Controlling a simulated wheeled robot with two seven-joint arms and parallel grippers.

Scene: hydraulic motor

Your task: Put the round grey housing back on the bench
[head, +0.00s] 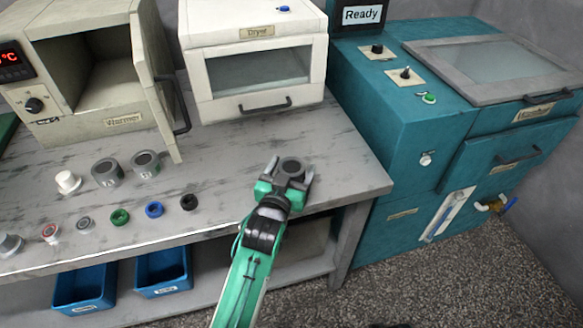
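My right gripper is not in view.
Two grey cylinders (107,172) (146,163) and a white part (68,182) stand at left. Small rings, including green (120,217), blue (154,210) and black (189,202), line the front. The open warmer door (151,75), white dryer (255,65) and teal machine (385,120) border the bench.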

